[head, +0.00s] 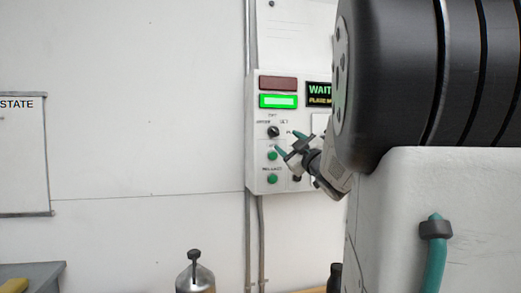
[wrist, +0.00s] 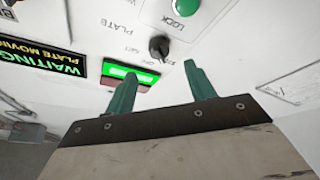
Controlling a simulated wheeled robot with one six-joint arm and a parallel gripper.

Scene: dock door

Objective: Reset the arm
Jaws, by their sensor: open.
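My gripper (head: 286,144) has two green fingers and reaches toward the control panel (head: 262,186) in the head view. In the wrist view my gripper (wrist: 160,84) is open, with nothing between its fingers. The panel carries a black knob (head: 273,132), a lit green indicator (head: 278,101) and green buttons (head: 272,179). In the wrist view the black knob (wrist: 159,47) sits beyond the gap between the fingers, and a green lock button (wrist: 185,6) is above it. Whether the fingers touch the panel cannot be told. My arm hides the panel's right side.
Conduits (head: 256,235) run down the white wall. A metal canister (head: 195,273) stands low in front, and a grey table (head: 30,275) is at the lower left.

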